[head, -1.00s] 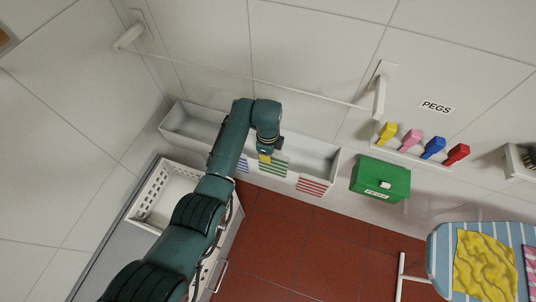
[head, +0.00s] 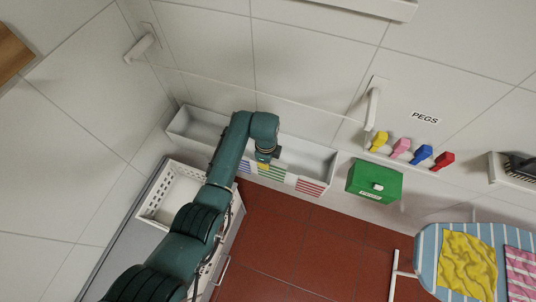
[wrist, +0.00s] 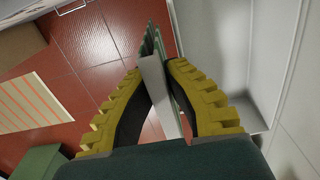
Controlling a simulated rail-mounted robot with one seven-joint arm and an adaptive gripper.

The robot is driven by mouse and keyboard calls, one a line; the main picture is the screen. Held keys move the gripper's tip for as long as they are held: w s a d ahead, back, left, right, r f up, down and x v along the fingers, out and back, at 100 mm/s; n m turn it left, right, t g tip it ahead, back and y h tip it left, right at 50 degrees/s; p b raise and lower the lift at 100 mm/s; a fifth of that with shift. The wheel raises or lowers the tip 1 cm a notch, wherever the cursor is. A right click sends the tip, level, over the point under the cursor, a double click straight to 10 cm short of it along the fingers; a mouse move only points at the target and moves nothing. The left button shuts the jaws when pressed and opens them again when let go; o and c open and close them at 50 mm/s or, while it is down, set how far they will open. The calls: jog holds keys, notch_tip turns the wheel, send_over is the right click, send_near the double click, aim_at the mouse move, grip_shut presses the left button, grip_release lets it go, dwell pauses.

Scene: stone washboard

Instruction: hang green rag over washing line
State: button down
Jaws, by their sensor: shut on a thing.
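The green-striped rag (head: 271,172) hangs over the front edge of a long light trough (head: 318,160), between a blue-striped rag (head: 244,166) and a red-striped rag (head: 310,187). My gripper (head: 263,165) points down at the trough's front edge, at the green rag. In the wrist view its yellow fingers (wrist: 158,75) are shut on the green rag (wrist: 154,42), with a pale strip between them that may be the trough wall. The washing line (head: 310,106) runs above the trough between two white wall brackets, at left (head: 140,48) and right (head: 372,108). My gripper is below it.
A green box (head: 374,182) and several coloured pegs (head: 401,148) are on the wall to the right. A white perforated basket (head: 172,193) stands left of my arm. An ironing board (head: 428,262) with a yellow cloth (head: 467,263) is at lower right. Red floor lies between.

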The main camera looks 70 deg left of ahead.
jog(key=s+d+p, duration=0.1)
jog(key=d+p, duration=0.1)
jog(key=p, duration=0.1)
jog(key=s+d+p, duration=0.2)
jog(key=shift+s+d+p, duration=0.1)
jog(key=shift+p, duration=0.3)
